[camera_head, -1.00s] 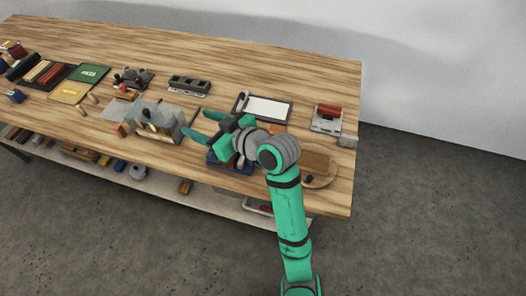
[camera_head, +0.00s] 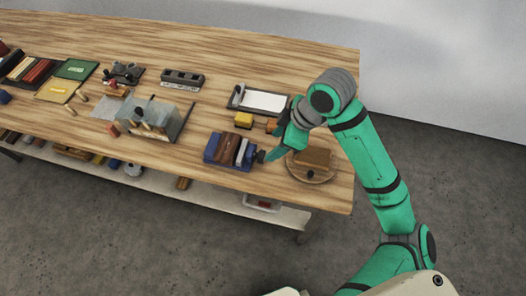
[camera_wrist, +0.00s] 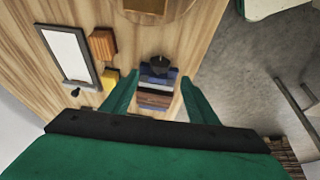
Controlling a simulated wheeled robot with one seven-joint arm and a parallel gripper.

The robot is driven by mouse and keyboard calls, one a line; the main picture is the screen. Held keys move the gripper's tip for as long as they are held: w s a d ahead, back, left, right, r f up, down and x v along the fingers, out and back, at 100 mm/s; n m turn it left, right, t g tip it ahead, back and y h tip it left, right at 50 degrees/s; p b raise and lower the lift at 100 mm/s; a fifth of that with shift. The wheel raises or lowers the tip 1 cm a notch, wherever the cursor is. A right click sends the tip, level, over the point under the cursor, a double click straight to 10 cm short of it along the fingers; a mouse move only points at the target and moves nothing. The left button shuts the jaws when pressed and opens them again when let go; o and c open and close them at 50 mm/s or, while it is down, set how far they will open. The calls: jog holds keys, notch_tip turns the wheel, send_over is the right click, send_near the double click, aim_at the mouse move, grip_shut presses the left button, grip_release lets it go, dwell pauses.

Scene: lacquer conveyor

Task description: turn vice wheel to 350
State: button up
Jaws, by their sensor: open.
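The vice (camera_head: 229,150) is a blue block with brown and grey jaws near the table's front edge in the head view. In the wrist view the vice (camera_wrist: 156,92) lies between and beyond my fingers. A small dark part, seemingly its wheel (camera_wrist: 158,64), is at the vice's upper end there. Any number or mark on it is too small to read. My gripper (camera_wrist: 160,78) is open, with a green finger on either side of the vice in the picture. In the head view my gripper (camera_head: 279,146) is just right of the vice; I cannot tell whether it touches.
A round wooden board (camera_head: 311,174) is close on the right. A yellow block (camera_head: 243,119) and a framed white sheet (camera_head: 262,101) lie behind the vice. A grey box-like fixture (camera_head: 158,118) stands to the left. Bare tabletop lies left of the vice.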

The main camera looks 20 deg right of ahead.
aim_at(264, 153)
jog(key=x, duration=0.8)
jog(key=shift+w+a+f, duration=0.15)
jog(key=shift+a+f, duration=0.05)
jog(key=shift+f, duration=0.35)
jog(key=c, duration=1)
